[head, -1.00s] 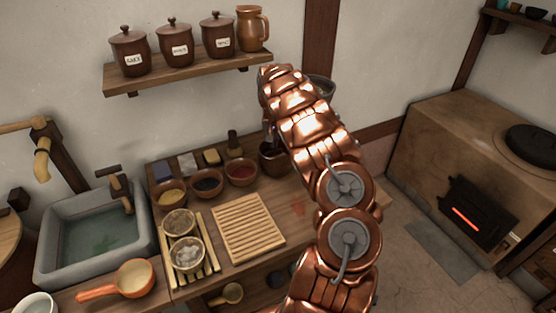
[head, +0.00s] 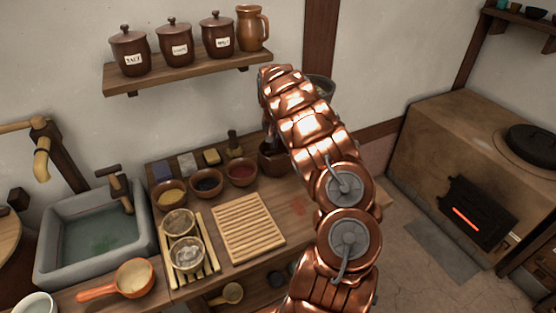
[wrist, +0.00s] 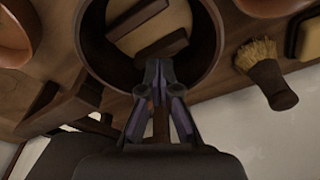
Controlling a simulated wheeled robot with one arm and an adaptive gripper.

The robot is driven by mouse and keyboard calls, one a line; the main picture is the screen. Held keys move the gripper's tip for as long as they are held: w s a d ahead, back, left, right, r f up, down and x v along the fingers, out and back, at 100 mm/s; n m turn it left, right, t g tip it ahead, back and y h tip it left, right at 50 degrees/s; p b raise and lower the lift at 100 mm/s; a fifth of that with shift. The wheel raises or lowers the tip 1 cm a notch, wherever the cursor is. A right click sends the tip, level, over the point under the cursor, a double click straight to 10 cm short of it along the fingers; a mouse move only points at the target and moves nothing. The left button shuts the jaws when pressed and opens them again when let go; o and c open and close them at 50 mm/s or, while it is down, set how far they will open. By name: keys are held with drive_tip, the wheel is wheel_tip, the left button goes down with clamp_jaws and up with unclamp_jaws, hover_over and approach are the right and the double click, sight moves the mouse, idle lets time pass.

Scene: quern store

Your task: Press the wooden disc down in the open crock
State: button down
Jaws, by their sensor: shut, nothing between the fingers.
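The open crock (head: 272,162) is a dark brown pot at the back of the wooden counter, partly hidden behind my arm in the head view. In the wrist view, I look down into the crock (wrist: 88,40). The pale wooden disc (wrist: 176,20) lies inside it, with dark wooden bars across it. My gripper (wrist: 158,66) is shut and empty. Its fingertips reach in over the crock's near rim, close to the nearer dark bar. I cannot tell whether they touch it. The head view mostly hides my gripper.
Small bowls, including a red-filled bowl (head: 241,172), stand left of the crock. A brush (wrist: 268,75) and a yellow block (wrist: 306,38) lie near it in the wrist view. A slatted board (head: 248,228) lies in front; a shelf (head: 190,72) with lidded jars hangs above.

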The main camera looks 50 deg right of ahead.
drive_tip(key=shift+s+f+b, duration=0.1)
drive_tip(key=shift+f+b, duration=0.25)
drive_tip(key=shift+f, duration=0.75)
idle(1.6)
drive_tip(key=shift+r, duration=0.1)
wheel_tip(320, 180, up, 10)
idle(1.3)
idle(0.5)
drive_tip(key=s+a+r+n+g, duration=0.1)
drive_tip(key=s+a+r, duration=0.35)
drive_tip(key=a, duration=0.45)
drive_tip(key=s+a+r+n, duration=0.1)
drive_tip(key=s+a+r, duration=0.4)
drive_tip(key=a, duration=0.4)
drive_tip(key=s+a+r+n+g, duration=0.1)
drive_tip(key=s+a+r, duration=0.2)
drive_tip(key=s+a, duration=0.45)
drive_tip(key=s+a+f+n, duration=0.2)
drive_tip(key=s+a+n, duration=0.1)
drive_tip(key=s+a, duration=0.6)
drive_tip(key=s+a+f+n+g+y, duration=0.1)
drive_tip(key=s+a+f+n, duration=0.1)
drive_tip(key=s+a, duration=0.7)
drive_tip(key=s+n, duration=0.1)
drive_tip(key=s, duration=0.2)
drive_tip(key=shift+s+f+n, duration=0.2)
drive_tip(key=shift+s+n, duration=0.05)
drive_tip(key=shift+n, duration=0.15)
